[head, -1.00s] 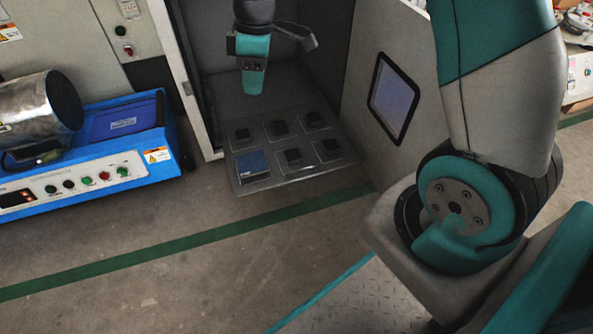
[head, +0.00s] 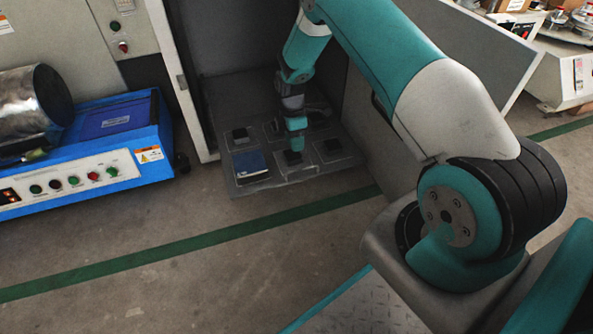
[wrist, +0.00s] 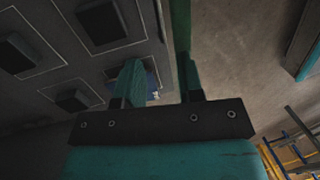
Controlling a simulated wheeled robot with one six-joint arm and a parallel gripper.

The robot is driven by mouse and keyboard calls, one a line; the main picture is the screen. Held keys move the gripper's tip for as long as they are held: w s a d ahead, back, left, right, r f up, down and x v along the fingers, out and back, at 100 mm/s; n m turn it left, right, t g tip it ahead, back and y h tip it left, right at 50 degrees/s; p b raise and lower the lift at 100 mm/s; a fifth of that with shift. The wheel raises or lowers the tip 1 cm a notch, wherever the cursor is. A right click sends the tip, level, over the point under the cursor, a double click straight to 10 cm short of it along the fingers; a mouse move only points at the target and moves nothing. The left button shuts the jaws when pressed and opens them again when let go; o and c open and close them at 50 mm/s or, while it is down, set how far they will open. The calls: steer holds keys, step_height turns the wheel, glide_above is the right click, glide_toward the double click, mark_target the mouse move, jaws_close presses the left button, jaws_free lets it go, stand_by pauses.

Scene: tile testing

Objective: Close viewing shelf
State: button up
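The viewing shelf (head: 318,173) is a flat grey plate low in the grey cabinet, pulled out at the front. It carries several dark square pads and one blue tile (head: 250,164) at its front left. My gripper (head: 297,142) points down over the front middle part of the shelf. In the wrist view my gripper (wrist: 162,68) is open, its two fingers apart with nothing held between them. The shelf (wrist: 72,62) fills the left of that view, and its edge runs up between the fingers. Whether a finger touches the shelf cannot be told.
The open cabinet door (head: 480,62) stands to the right, partly behind my arm. A blue machine (head: 110,150) with a metal drum and buttons stands at left. The floor (head: 130,265) in front, crossed by a green line (head: 200,242), is clear.

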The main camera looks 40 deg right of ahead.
steer(key=b, duration=0.4)
glide_above(297, 165)
steer(key=s+a, duration=0.3)
steer(key=s, duration=0.1)
step_height(297, 165, down, 9)
steer(key=shift+r, duration=0.1)
jaws_close()
